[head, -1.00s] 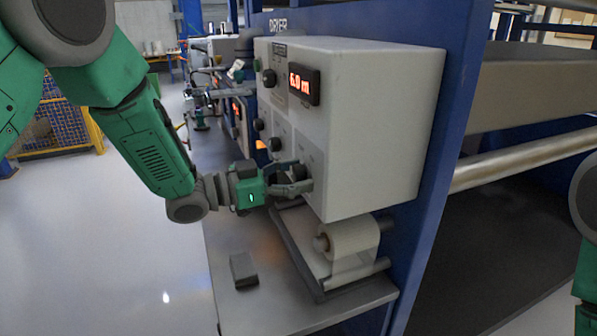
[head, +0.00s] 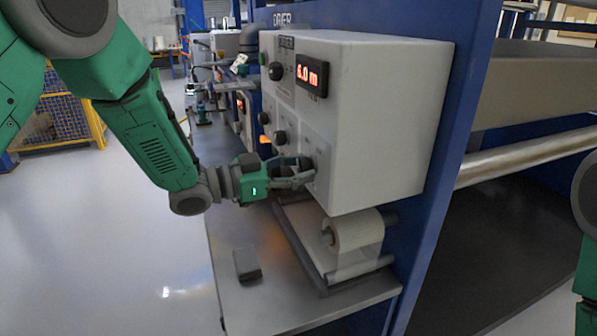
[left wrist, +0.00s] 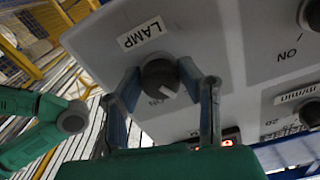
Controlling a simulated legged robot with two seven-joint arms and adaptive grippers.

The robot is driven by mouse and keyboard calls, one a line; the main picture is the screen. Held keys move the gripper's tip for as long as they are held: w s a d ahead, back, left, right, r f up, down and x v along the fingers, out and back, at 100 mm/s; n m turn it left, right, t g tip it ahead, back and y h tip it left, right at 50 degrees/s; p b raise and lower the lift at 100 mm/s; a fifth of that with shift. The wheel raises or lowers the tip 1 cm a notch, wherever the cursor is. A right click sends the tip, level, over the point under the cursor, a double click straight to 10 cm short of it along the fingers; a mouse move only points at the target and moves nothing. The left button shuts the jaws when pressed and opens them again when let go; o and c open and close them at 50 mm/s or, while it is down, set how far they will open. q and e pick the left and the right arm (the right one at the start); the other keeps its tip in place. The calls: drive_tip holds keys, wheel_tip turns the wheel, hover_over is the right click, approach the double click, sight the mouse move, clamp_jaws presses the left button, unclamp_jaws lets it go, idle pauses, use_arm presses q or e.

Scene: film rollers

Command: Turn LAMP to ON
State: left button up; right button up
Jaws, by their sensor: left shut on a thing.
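The LAMP knob (left wrist: 160,78) is a dark round knob on the grey control box (head: 385,120). Its LAMP label (left wrist: 141,32) shows in the left wrist view. A pale mark on the knob points to the lower right in that view. Small lettering beside it, apparently ON, is partly hidden. My left gripper (head: 305,172) reaches the box's lower front corner. In the left wrist view my left gripper (left wrist: 160,70) has one finger on each side of the knob, shut on it. In the head view the fingers mostly hide this knob. My right gripper is out of view.
Other knobs (head: 275,71) and a red display (head: 312,76) are on the same panel. A film roll (head: 352,230) sits below the box. A small dark block (head: 247,264) lies on the grey table (head: 240,305). A blue frame stands behind the box.

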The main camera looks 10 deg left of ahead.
use_arm(q)
drive_tip(key=m+b, duration=0.7)
drive_tip(key=shift+w+r+m+b, duration=0.1)
drive_tip(key=shift+m+b, duration=0.2)
drive_tip(key=shift+m, duration=0.1)
drive_tip(key=shift+r+m+b, duration=0.1)
drive_tip(key=shift+m+b, duration=1.6)
drive_tip(key=shift+b, duration=0.1)
drive_tip(key=o, duration=1.1)
drive_tip(key=shift+d, duration=0.4)
